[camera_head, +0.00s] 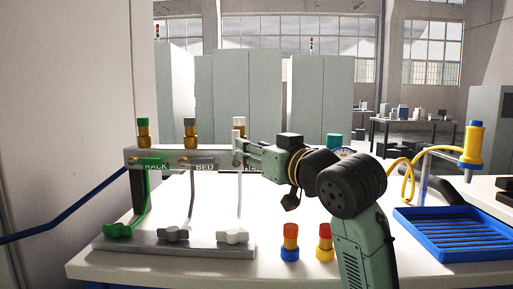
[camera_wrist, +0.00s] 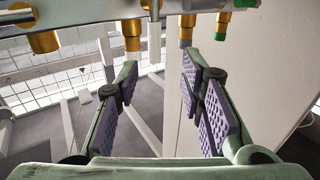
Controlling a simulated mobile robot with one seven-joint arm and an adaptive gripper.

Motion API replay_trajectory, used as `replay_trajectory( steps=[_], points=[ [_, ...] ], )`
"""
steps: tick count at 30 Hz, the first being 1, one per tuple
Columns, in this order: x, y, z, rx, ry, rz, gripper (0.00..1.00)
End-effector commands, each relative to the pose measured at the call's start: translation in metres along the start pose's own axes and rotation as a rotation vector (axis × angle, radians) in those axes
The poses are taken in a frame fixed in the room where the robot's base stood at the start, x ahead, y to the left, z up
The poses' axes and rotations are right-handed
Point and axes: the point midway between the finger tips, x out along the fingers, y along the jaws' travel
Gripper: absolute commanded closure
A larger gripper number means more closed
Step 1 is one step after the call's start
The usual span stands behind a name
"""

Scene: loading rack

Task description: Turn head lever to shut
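The head lever is a pale grey upright bar (camera_head: 237,143) at the right end of the labelled valve rail (camera_head: 176,154) in the head view. My gripper (camera_head: 245,153) is at this lever, partly covering it and the HEAD label. In the wrist view my gripper (camera_wrist: 160,72) has its two purple-padded fingers apart. A pale lever (camera_wrist: 154,38) shows between and beyond the fingertips, with no visible contact. Whether it sits within the finger gap in depth is hard to tell.
Beside it on the rail are a green rack lever (camera_head: 151,162) and a bed lever. Below lies a grey base (camera_head: 170,246) with several handles and hoses. Two capped fittings (camera_head: 290,243) (camera_head: 324,243) stand on the table. A blue tray (camera_head: 405,214) is at right.

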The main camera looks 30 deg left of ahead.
Motion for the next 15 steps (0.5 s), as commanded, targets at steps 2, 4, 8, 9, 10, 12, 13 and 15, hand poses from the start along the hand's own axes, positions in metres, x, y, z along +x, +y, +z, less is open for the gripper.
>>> replay_trajectory(
  steps=[2, 4, 8, 9, 10, 12, 13, 15],
  points=[
    [-0.002, 0.004, 0.002, 0.003, -0.019, 0.004, 0.65],
    [0.0, 0.005, 0.003, 0.005, -0.027, 0.005, 0.65],
    [0.014, 0.005, 0.002, 0.008, -0.028, 0.004, 0.65],
    [0.021, 0.004, 0.002, 0.007, -0.028, 0.003, 0.65],
    [0.026, 0.004, 0.003, 0.007, -0.029, 0.004, 0.65],
    [0.04, 0.005, 0.002, 0.007, -0.028, 0.004, 0.65],
    [0.046, 0.005, 0.003, 0.007, -0.028, 0.003, 0.65],
    [0.06, 0.005, 0.003, 0.007, -0.028, 0.005, 0.65]
  ],
)
